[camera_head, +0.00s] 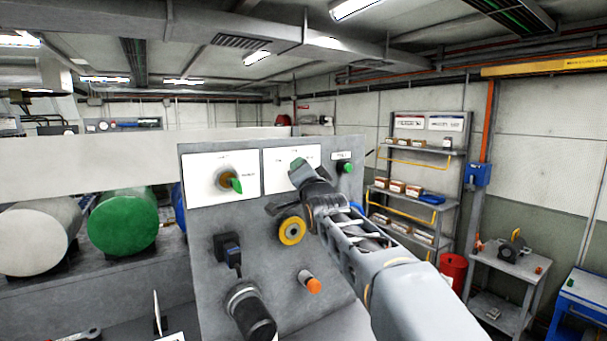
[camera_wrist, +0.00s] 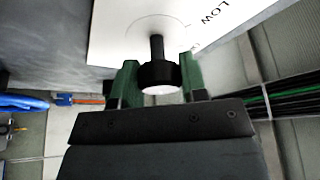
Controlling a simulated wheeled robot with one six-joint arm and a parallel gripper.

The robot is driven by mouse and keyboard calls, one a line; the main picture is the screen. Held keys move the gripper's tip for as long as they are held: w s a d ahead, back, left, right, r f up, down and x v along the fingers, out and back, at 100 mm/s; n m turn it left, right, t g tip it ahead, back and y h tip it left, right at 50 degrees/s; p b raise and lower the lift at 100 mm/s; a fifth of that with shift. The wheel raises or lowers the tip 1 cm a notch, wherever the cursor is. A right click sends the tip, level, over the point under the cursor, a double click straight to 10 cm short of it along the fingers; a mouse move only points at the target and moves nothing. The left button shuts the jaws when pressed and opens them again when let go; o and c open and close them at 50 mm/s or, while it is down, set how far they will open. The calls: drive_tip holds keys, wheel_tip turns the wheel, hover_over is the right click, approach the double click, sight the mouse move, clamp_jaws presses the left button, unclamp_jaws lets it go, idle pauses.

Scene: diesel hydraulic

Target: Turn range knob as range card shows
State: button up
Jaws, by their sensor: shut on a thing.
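The range knob (camera_wrist: 157,76) is a black round knob on a thin stem, on a white plate (camera_wrist: 115,30) with the word LOW printed on it. My gripper (camera_wrist: 158,84) has one green finger on each side of the knob and is shut on it. In the head view my gripper (camera_head: 300,172) is at the middle white plate (camera_head: 277,160) of the grey panel (camera_head: 205,285) and hides the knob. Which way the knob points cannot be told. I cannot make out a range card for certain; a small white upright card (camera_head: 157,312) stands low left, its face unreadable.
Below are a yellow ring knob (camera_head: 292,231), an orange-tipped knob (camera_head: 313,285) and a black cylinder (camera_head: 251,313), all projecting from the panel.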

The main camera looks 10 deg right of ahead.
idle(0.3)
drive_tip(key=o, duration=0.9)
drive_tip(key=shift+s, duration=0.1)
drive_tip(key=shift+s+f, duration=0.2)
drive_tip(key=shift+s, duration=0.1)
drive_tip(key=b+v, duration=0.5)
drive_tip(key=v, duration=0.8)
